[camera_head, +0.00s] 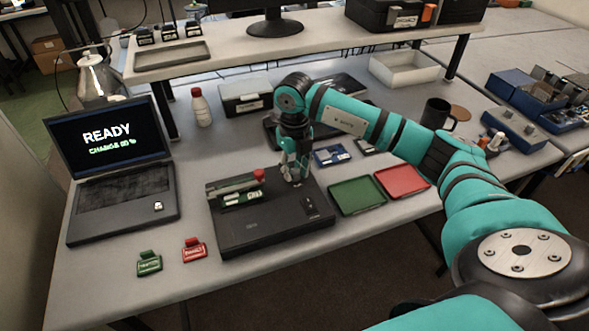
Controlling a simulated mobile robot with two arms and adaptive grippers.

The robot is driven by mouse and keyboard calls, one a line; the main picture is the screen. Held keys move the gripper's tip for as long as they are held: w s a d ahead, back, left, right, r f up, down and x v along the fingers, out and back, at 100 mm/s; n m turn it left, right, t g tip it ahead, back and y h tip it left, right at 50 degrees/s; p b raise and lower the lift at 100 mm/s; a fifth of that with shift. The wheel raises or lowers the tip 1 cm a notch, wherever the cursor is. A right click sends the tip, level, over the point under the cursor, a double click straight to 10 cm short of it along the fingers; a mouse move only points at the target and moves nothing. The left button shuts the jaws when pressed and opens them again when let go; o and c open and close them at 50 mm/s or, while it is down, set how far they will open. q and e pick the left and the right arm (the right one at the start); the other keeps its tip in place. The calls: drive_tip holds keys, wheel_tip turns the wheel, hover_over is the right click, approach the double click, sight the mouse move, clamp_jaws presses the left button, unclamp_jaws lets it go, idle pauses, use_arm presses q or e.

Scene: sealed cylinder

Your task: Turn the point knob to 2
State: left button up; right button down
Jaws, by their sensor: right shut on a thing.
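My right gripper (294,172) points down onto the top of a black box device (262,224), near its back right. It is shut on the point knob, which is mostly hidden by the fingers. The knob's setting cannot be read from here. The device has a recess at its left with a red-tipped lever (258,175) and a green-and-white piece. A small switch-like part (309,207) sits on its right front. My left gripper is not in view.
An open laptop (110,160) at left reads "READY" with a smaller green line. A green tray (357,195) and a red tray (402,180) lie right of the device. Green (149,263) and red (194,250) tags lie in front.

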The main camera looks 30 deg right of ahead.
sight(295, 171)
drive_tip(key=shift+w+r, duration=0.1)
drive_tip(key=shift+r, duration=0.05)
idle(0.3)
drive_tip(key=c, duration=1.4)
unclamp_jaws()
drive_tip(key=o, duration=0.3)
drive_tip(key=shift+o, duration=0.2)
wheel_tip(295, 171, up, 12)
